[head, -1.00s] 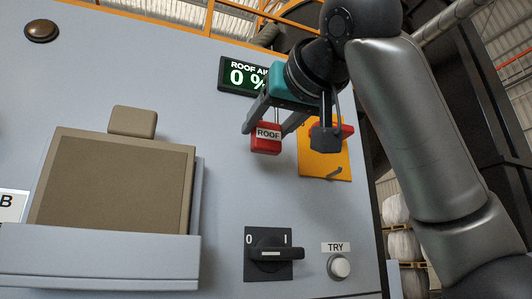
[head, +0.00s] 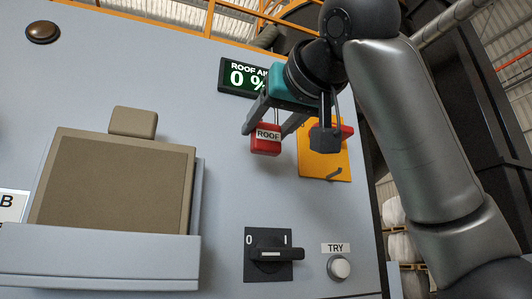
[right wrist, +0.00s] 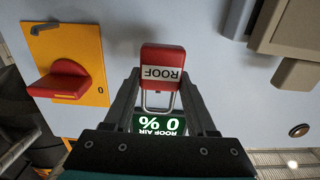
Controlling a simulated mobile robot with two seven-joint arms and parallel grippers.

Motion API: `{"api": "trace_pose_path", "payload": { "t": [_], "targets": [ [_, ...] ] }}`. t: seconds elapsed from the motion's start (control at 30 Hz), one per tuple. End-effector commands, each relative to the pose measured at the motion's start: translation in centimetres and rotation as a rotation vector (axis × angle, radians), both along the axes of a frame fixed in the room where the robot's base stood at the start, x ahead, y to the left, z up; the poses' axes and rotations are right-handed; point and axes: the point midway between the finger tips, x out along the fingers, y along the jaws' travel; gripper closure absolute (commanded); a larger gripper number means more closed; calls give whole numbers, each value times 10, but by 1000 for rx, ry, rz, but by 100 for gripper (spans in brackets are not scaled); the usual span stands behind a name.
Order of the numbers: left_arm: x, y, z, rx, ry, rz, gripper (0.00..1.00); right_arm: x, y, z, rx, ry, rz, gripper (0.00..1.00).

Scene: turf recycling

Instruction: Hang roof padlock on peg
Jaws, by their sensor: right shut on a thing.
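The roof padlock is a red block (head: 266,141) with a white ROOF label and a metal shackle. My right gripper (head: 270,126) is shut on it, and the body hangs below the fingers in the head view. In the right wrist view the padlock (right wrist: 162,60) shows upside down at the fingertips (right wrist: 160,84), its shackle between the fingers. A small grey peg-like bar (head: 334,173) sticks out low on the yellow plate (head: 312,168), right of and below the padlock. It also shows in the right wrist view (right wrist: 45,28). The padlock is apart from it. My left gripper is not in view.
A red handle (right wrist: 58,84) juts from the yellow plate close to my right gripper. A display reading 0 % (head: 240,77) is behind the gripper. Below are a black rotary switch (head: 272,254) and a TRY button (head: 340,266). A tan box (head: 115,185) stands left.

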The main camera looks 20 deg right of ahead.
Motion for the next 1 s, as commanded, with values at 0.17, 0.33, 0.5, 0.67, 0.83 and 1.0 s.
{"api": "trace_pose_path", "payload": {
  "t": [0.17, 0.33, 0.5, 0.67, 0.83, 1.0],
  "targets": [
    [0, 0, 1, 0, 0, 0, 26, 4, 0, 0, 0, 0, 1, 100],
    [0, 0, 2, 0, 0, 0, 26, 8, 1, 0, 0, 0, 0, 100],
    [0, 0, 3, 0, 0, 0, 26, 12, 1, 0, 0, 0, 0, 100],
    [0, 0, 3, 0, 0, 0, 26, 13, 1, 0, 0, -1, 0, 100],
    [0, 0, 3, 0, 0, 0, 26, 13, 1, 0, 0, -1, 0, 100],
    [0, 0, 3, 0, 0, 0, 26, 14, 1, 0, 0, -1, 0, 100]
  ]
}}
